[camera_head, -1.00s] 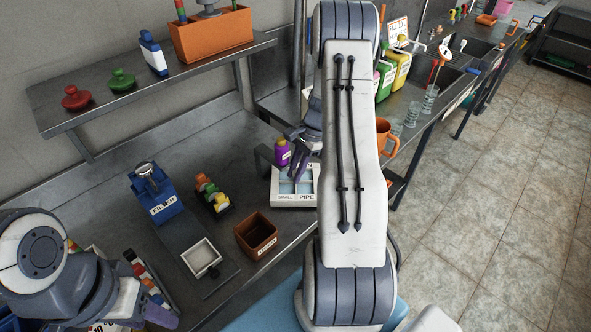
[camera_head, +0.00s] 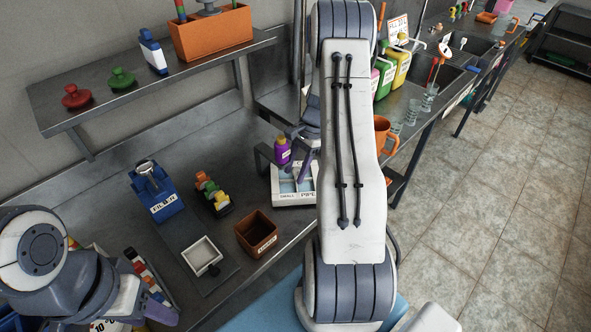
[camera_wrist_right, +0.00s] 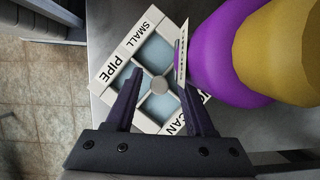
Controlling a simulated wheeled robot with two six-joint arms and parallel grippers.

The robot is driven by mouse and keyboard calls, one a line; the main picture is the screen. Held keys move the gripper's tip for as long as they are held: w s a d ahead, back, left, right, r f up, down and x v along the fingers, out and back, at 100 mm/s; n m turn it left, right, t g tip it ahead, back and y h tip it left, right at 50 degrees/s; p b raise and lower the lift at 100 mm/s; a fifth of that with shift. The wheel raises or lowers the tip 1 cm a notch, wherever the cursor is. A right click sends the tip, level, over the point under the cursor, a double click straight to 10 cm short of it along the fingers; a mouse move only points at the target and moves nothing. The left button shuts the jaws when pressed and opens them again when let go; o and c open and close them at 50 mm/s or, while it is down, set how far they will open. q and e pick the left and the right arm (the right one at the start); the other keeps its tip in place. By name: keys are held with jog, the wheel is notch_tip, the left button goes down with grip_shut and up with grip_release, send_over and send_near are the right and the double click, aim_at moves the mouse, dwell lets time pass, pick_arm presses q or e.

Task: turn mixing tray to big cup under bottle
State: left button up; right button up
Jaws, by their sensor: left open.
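The white mixing tray (camera_head: 294,198) with pale blue compartments sits at the front edge of the steel bench. In the right wrist view the tray (camera_wrist_right: 112,73) is turned at an angle, with SMALL and PIPE on one side and a partly covered label ending in CAN on another. A grey hub (camera_wrist_right: 159,85) is at its centre. A purple bottle (camera_head: 282,151) is close beside the tray; it looms at the right of the wrist view (camera_wrist_right: 222,52). My right gripper (camera_wrist_right: 160,78) is open over the tray, one finger each side of the hub; contact is unclear. My left gripper (camera_head: 163,311) is open at lower left, away from the tray.
A brown box (camera_head: 257,234), a small white tray (camera_head: 201,256) and a blue holder (camera_head: 153,196) stand left of the mixing tray. An orange mug (camera_head: 384,134) is to the right, partly behind my right arm. A shelf (camera_head: 150,87) overhangs the bench.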

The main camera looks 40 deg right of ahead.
jog(key=shift+r, duration=0.1)
jog(key=b+v, duration=0.1)
jog(key=v, duration=0.9)
jog(key=shift+d+b, duration=0.2)
jog(key=shift+b, duration=0.2)
jog(key=shift+a+r, duration=0.1)
